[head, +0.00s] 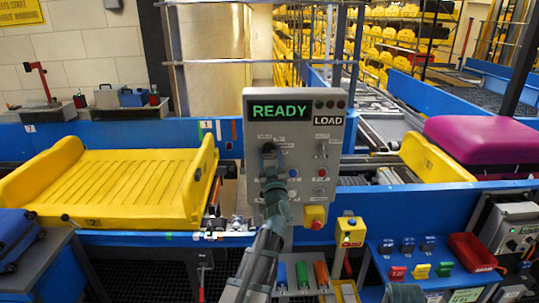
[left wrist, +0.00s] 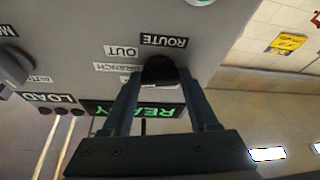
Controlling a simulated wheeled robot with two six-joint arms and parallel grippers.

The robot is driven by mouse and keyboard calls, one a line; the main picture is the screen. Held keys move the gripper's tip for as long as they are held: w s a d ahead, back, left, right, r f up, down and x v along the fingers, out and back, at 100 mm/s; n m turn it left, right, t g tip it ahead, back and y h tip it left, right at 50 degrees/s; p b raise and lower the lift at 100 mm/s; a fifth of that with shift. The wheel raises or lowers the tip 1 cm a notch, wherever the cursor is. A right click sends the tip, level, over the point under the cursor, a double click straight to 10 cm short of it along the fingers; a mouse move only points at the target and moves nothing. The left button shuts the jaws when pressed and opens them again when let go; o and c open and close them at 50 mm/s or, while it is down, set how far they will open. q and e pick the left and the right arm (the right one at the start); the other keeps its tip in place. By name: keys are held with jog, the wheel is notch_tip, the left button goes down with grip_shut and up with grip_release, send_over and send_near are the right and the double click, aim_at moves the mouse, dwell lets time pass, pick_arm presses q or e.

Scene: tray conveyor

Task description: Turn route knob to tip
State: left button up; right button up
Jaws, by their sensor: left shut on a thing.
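The control panel (head: 335,135) is a grey upright box with a green READY display (head: 279,111) and a LOAD label. My left gripper (head: 269,165) is at the panel's left side, below the display, and hides the route knob in the head view. In the left wrist view the panel appears upside down. There the black route knob (left wrist: 158,69) sits by the ROUTE, OUT and BRANCH labels, between the fingertips of my left gripper (left wrist: 160,76), which is shut on it. The knob's pointing direction is hidden.
A yellow tray (head: 130,185) lies on the conveyor at left. Another yellow tray (head: 437,157) at right holds a purple suitcase (head: 485,140). A red button (head: 314,216) is low on the panel. A blue console (head: 430,248) with coloured switches and a red bin (head: 472,252) stands front right.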

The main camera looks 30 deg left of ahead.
pick_arm(q)
jog(key=n+g+y, duration=0.1)
jog(key=n, duration=0.2)
jog(key=n+g+p, duration=0.1)
jog(key=n, duration=0.2)
jog(key=shift+w+d+r+g+y, duration=0.1)
jog(key=shift+d+r+g+y, duration=0.05)
jog(key=shift+g+y, duration=0.2)
jog(key=shift+n+g+y+p, duration=0.35)
jog(key=shift+n+g+p, duration=0.45)
jog(key=shift+n, duration=1)
jog(key=o, duration=1.4)
jog(key=b+v, duration=0.3)
jog(key=v, duration=1.1)
